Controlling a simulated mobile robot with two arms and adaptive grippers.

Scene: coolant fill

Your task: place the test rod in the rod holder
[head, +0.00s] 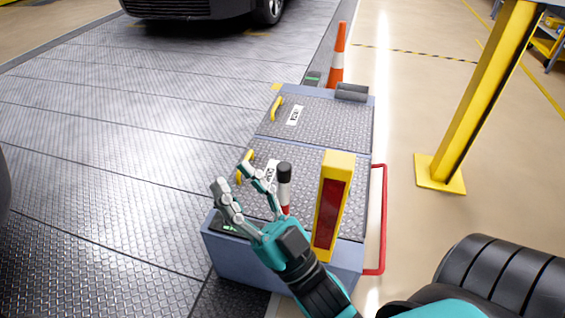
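My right gripper (232,176) is in the middle of the head view, above the near end of a low grey-blue unit with tread-plate lids. Its two fingers are spread, and I see nothing between them. Just right of the fingers stands an upright rod-like post (284,178) with a black top, a white band and red below. Its lower end is hidden behind my gripper. I cannot tell whether this is the test rod. I cannot make out a rod holder for certain. My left gripper is out of view.
A yellow block with a red panel (331,205) stands upright right of the post. A red rail (382,220) runs along the unit's right side. An orange cone (338,55), a yellow column (475,100) and a dark car (200,8) stand farther off.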

